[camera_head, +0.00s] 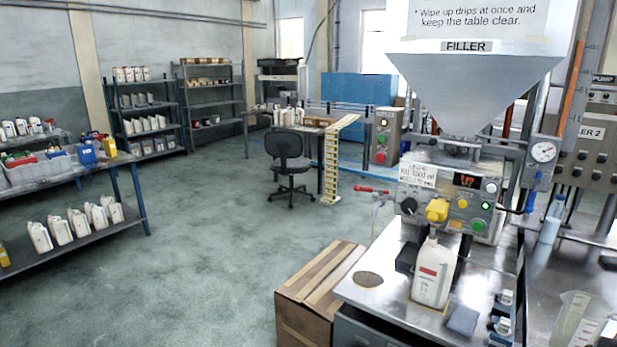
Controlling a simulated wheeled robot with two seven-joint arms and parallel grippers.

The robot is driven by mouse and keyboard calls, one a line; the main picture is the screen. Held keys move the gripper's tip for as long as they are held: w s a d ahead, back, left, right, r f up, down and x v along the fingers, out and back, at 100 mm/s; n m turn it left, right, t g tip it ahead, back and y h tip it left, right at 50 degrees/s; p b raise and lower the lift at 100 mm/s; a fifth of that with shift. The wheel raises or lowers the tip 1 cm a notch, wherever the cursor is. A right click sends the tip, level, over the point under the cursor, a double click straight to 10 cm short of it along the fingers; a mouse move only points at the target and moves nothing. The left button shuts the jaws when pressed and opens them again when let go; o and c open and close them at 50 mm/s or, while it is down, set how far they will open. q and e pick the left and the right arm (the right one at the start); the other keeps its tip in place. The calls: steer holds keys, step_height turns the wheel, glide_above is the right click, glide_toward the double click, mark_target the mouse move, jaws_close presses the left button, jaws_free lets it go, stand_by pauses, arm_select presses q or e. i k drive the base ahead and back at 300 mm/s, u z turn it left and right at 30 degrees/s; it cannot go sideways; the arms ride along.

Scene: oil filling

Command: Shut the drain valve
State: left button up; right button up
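A small tap with a red lever (371,190), which looks like the drain valve, sticks out at the left side of the filler (475,85). The lever lies about level, pointing left. The tap body below it is small and pale, and I cannot tell from it whether the valve is open or shut. A yellow fitting (437,210) sits on the front of the filler's control panel (447,193). A white bottle (433,275) with a red label stands upright below it on the steel table (385,298). Neither of my grippers is in view.
A cardboard box (308,290) stands on the floor left of the steel table. A clear measuring jug (572,322) and a clear bottle (551,220) are at the right. A black chair (288,165) stands further back. The floor at left centre is clear.

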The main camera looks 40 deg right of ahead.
mark_target(380, 192)
steer(key=u, duration=0.05)
steer(key=i, duration=2.1)
steer(key=z, duration=0.6)
steer(key=i, duration=1.6)
steer(key=z, duration=2.05)
steer(key=i, duration=0.95)
steer(key=z, duration=0.75)
